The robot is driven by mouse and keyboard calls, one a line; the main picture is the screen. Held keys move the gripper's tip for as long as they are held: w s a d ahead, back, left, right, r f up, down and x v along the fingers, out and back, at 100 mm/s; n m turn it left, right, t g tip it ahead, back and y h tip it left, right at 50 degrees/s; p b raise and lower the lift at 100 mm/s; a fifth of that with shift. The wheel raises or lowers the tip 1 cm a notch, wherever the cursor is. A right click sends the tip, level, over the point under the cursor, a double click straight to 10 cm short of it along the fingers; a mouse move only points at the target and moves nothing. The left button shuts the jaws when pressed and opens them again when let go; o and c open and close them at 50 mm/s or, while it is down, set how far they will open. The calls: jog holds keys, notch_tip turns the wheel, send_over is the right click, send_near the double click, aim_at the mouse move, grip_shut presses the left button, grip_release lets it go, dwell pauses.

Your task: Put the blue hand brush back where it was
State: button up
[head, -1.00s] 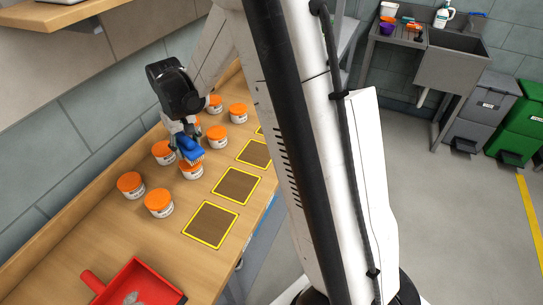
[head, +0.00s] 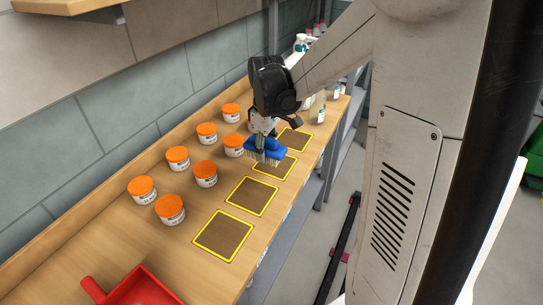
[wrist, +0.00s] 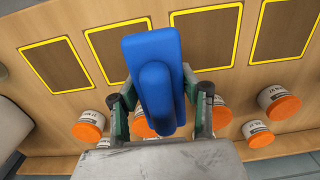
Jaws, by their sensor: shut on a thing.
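The blue hand brush (head: 267,147) is in my gripper (head: 264,134), its pale bristles facing down. My gripper is shut on it. In the head view the brush overlaps the far part of the row of yellow-edged brown squares, covering part of one square (head: 276,168). The wrist view shows the blue back of the brush (wrist: 150,50) between the two fingers (wrist: 160,102), with squares beyond it on both sides. I cannot tell the exact gap between bristles and bench. Other squares are bare: the nearest (head: 222,236), the second (head: 252,197) and the farthest (head: 296,139).
Several white jars with orange lids (head: 206,173) stand on the wooden bench (head: 120,240) along the wall side. A red dustpan-like thing (head: 140,288) lies at the near end. Bottles (head: 321,112) stand beyond the squares. A shelf (head: 70,5) juts out top left.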

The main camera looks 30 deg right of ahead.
jog(key=w+d+f, duration=0.2)
jog(key=d, duration=0.1)
jog(key=d+f, duration=0.1)
jog(key=d, duration=0.1)
jog(key=shift+w+f, duration=0.25)
jog(key=shift+w, duration=0.15)
jog(key=shift+f, duration=2.05)
jog(key=shift+f, duration=0.15)
jog(key=o, duration=1.2)
